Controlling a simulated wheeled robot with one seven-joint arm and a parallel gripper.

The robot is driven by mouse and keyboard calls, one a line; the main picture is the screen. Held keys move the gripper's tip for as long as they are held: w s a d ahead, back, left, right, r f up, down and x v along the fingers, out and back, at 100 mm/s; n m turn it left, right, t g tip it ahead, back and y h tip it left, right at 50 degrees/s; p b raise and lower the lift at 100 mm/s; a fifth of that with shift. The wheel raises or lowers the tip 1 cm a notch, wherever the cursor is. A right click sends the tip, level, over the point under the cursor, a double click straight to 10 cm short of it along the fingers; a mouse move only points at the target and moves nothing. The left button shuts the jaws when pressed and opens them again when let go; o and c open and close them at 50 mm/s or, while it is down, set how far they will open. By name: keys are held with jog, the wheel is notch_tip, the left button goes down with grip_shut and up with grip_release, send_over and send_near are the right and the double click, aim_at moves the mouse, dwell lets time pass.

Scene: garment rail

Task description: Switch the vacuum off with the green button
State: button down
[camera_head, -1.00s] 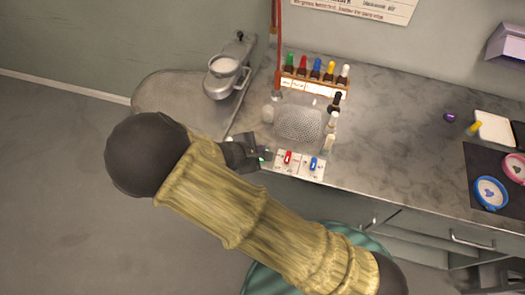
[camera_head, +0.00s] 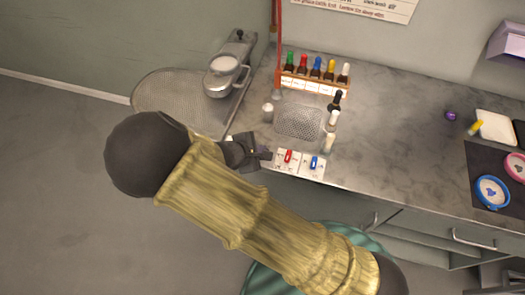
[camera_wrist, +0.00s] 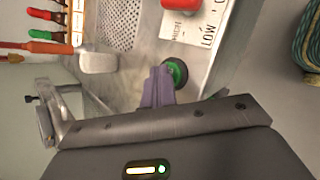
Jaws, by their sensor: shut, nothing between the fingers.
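The green button (camera_wrist: 178,70) is a round green cap with a dark rim, on the counter beside a white label strip. My gripper (camera_wrist: 163,75) is shut and empty, and its fingertips overlap the button's left edge in the wrist view. I cannot tell whether they press on it. In the head view my gripper (camera_head: 266,154) is at the left end of the switch panel (camera_head: 301,168) and hides the green button. A red switch (camera_head: 289,157) and a blue switch (camera_head: 314,162) stand on the panel to its right.
A perforated plate (camera_head: 299,122) lies behind the panel, with small bottles to its right. A rack of coloured bottles (camera_head: 313,86) stands farther back. A white pot (camera_head: 267,113) and a grey metal device (camera_head: 231,66) are at the left.

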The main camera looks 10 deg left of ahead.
dwell(0.6)
jog(key=shift+r, duration=0.2)
jog(key=shift+r+p, duration=2.25)
jog(key=shift+r, duration=0.85)
